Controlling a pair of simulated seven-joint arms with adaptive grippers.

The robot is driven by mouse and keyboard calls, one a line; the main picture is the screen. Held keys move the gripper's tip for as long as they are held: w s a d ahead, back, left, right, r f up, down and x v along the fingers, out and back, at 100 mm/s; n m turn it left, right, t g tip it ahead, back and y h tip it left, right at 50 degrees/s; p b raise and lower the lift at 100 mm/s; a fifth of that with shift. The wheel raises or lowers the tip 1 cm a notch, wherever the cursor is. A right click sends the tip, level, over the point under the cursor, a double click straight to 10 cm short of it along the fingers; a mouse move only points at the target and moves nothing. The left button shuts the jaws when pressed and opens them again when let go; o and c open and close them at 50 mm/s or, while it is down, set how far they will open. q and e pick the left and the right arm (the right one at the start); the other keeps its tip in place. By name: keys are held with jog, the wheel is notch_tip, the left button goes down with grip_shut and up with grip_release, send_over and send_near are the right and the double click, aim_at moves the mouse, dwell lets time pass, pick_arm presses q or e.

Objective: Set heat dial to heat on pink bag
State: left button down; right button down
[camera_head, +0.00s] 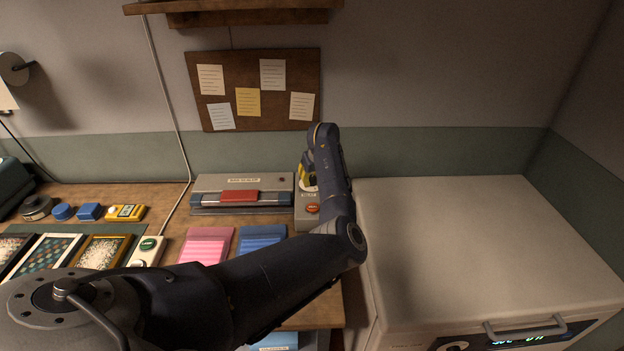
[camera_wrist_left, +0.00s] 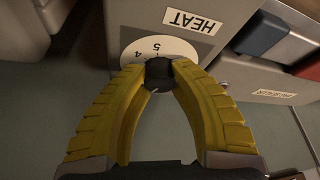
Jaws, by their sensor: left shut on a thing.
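In the left wrist view, the yellow fingers of my left gripper (camera_wrist_left: 158,88) are shut on the black knob of the heat dial (camera_wrist_left: 159,72). The white dial face (camera_wrist_left: 150,47) shows the numbers 4 and 5, and the rest of it is partly hidden. A HEAT label (camera_wrist_left: 192,21) is beside it. In the head view, my left gripper (camera_head: 306,178) is at the grey sealer's right end, mostly behind my arm. The pink bag (camera_head: 206,245) lies flat on the table, left of a blue bag (camera_head: 262,240). My right gripper does not show.
The grey sealer (camera_head: 222,184) with a red press bar (camera_head: 240,196) stands at the back of the table. A red button (camera_head: 312,208) is at its right end. Framed pictures and small items fill the left side. A large pale machine (camera_head: 470,240) stands at right.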

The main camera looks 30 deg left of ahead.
pick_arm(q)
jog(key=m, duration=0.1)
jog(key=m+t+h, duration=0.1)
jog(key=m, duration=0.3)
jog(key=shift+a+r+h, duration=0.25)
jog(key=shift+h, duration=0.05)
jog(key=m+h, duration=0.1)
jog(key=m, duration=0.1)
jog(key=m+t, duration=0.1)
jog(key=m, duration=0.2)
jog(key=shift+w+h, duration=0.1)
jog(key=shift+h, duration=0.3)
jog(key=m+h, duration=0.1)
jog(key=m, duration=0.3)
jog(key=shift+h, duration=0.4)
jog(key=m+g+h, duration=0.1)
jog(key=m, duration=0.3)
jog(key=shift+d+m, duration=0.15)
jog(key=shift+m, duration=0.15)
jog(key=shift+w+m+h, duration=0.1)
jog(key=shift+m+h, duration=0.2)
jog(key=shift+d, duration=0.1)
jog(key=c, duration=1.3)
grip_release()
jog(key=shift+f, duration=0.1)
jog(key=shift+o, duration=1.4)
jog(key=shift+f, duration=0.1)
